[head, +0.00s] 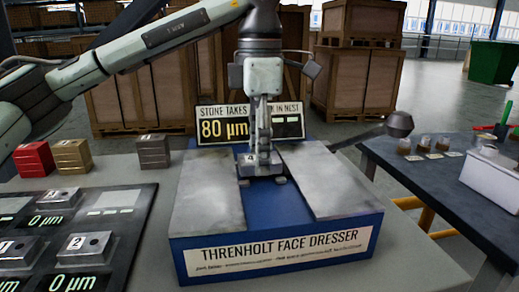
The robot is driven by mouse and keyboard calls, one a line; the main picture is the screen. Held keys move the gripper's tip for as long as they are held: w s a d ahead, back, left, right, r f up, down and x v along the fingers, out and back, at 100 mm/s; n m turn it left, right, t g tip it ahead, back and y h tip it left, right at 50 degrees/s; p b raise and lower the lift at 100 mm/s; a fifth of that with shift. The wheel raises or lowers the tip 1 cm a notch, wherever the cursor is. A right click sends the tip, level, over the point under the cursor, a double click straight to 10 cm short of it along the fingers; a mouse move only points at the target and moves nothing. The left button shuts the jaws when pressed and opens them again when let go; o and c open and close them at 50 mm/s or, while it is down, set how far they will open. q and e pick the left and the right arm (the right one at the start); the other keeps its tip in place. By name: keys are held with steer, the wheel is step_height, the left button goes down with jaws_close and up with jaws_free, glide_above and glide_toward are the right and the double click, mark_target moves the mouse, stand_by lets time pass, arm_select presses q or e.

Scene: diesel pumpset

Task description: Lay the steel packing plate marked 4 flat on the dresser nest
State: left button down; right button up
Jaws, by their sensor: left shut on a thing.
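The blue dresser (190,255), labelled THRENHOLT FACE DRESSER, stands on the grey bench in the middle of the head view. Two pale grey slabs, left (208,195) and right (335,180), lie on its top with a blue channel between them. My left gripper (261,160) points straight down over the rear of this channel, shut on the steel packing plate marked 4 (250,158). The gripper covers much of the plate, and I cannot tell whether the plate touches the nest. My right gripper is not in view.
A dark board (130,225) at left holds several steel plates, including those marked 1 (15,250) and 2 (88,246), beside 0 µm readouts. Red (34,160), tan (74,157) and grey (153,151) blocks stand behind. A sign (222,128) reads 80 µm. A ball-ended lever (399,123) projects right.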

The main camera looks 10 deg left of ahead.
arm_select(q)
steer(key=shift+f+b, duration=0.35)
steer(key=shift+f, duration=0.2)
steer(key=c, duration=0.8)
jaws_free()
steer(key=shift+o, duration=0.2)
step_height(320, 180, up, 12)
steer(key=shift+r, duration=0.1)
steer(key=shift+r+p, duration=1.75)
steer(key=shift+r, duration=1.2)
